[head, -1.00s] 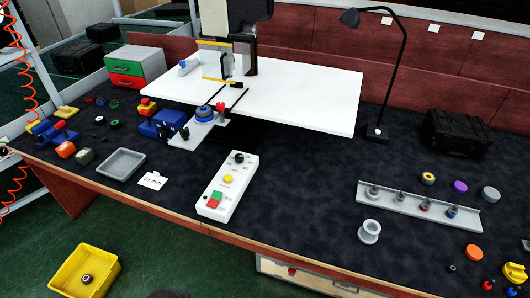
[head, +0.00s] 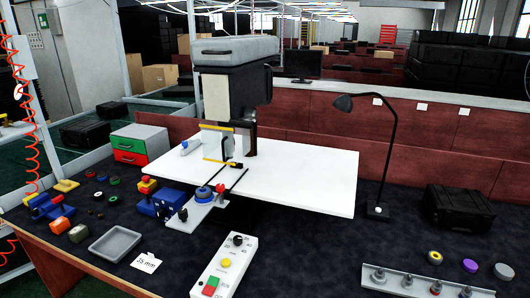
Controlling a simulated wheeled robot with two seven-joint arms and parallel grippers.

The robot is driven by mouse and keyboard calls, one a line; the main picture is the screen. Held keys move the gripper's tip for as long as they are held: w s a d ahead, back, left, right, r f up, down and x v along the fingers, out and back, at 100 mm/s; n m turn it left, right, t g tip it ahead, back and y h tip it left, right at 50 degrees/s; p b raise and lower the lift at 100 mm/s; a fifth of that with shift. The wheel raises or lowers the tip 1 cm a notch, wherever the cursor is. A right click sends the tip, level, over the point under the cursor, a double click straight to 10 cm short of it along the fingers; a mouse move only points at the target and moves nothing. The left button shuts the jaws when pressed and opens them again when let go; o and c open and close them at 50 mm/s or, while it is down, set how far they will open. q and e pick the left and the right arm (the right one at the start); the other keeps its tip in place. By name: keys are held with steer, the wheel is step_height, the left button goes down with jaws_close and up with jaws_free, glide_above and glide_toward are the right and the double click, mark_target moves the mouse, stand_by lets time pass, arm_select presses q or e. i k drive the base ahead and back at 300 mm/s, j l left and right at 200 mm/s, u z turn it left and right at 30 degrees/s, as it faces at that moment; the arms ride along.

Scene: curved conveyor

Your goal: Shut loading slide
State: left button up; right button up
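The loading slide (head: 183,222) is a light grey plate at the front of the machine. It sticks out to the front left past the edge of the white machine table (head: 300,180). A round blue fixture (head: 204,193) sits on it, and a red knob (head: 221,188) stands beside the fixture. Two dark lines run from the slide area back across the white table to the machine head (head: 233,85). Neither of my grippers is in view.
A white control box (head: 225,268) lies in front of the slide. Blue parts (head: 168,202), a grey tray (head: 115,244) and small items lie to the left. A black lamp (head: 386,150), black case (head: 458,208) and grey rail (head: 400,281) are to the right.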

mark_target(187, 218)
steer(key=j+u, duration=0.15)
steer(key=j, duration=0.35)
steer(key=i+j+u, duration=0.15)
steer(key=j, duration=0.35)
steer(key=j+u, duration=0.15)
steer(key=j, duration=0.35)
